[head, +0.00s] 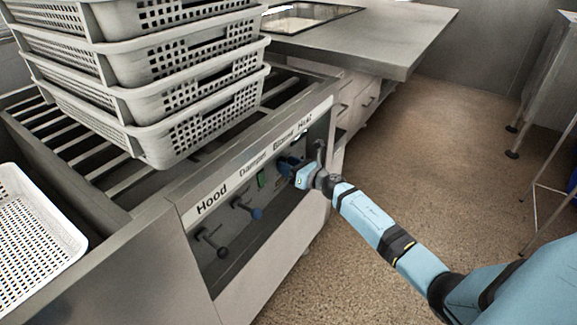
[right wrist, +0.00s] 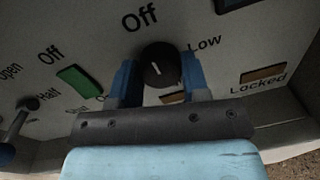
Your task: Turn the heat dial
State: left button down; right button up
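In the right wrist view, a round black dial (right wrist: 160,68) with a short white mark sits on the panel below the word "Off", with "Low" to its right. The white mark points roughly up towards "Off". My right gripper (right wrist: 160,75) has one blue finger on each side of the dial, close to it. I cannot tell whether the fingers press on it. In the head view my right gripper (head: 294,168) is at the control panel, under the Heat end of the label strip (head: 258,155), and hides the dial. My left gripper is out of view.
A green switch (right wrist: 80,80) is left of the dial, and an amber plate (right wrist: 264,74) above "Locked" is right. Levers (head: 247,208) stick out under Hood and Damper. Stacked perforated baskets (head: 160,125) stand on the rails above. The floor (head: 440,150) right of the panel is open.

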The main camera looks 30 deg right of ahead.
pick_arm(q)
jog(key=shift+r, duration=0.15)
pick_arm(e)
jog(key=shift+c, duration=0.3)
pick_arm(q)
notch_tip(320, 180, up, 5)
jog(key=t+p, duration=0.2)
jog(key=p, duration=0.3)
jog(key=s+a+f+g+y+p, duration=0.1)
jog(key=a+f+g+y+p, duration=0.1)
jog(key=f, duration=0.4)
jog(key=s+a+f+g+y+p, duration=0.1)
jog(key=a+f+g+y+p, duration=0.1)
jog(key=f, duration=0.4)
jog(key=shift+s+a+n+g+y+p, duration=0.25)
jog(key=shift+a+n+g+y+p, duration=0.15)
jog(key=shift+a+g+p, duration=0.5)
pick_arm(e)
jog(key=shift+d+f+m+g+y, duration=0.15)
jog(key=shift+m+g, duration=0.1)
jog(key=shift+m, duration=4.05)
jog(key=shift+d+m+g+y, duration=0.15)
jog(key=shift+m+g, duration=0.1)
jog(key=shift+m, duration=4.05)
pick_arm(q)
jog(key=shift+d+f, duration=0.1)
pick_arm(e)
jog(key=shift+a, duration=0.15)
jog(key=o, duration=0.9)
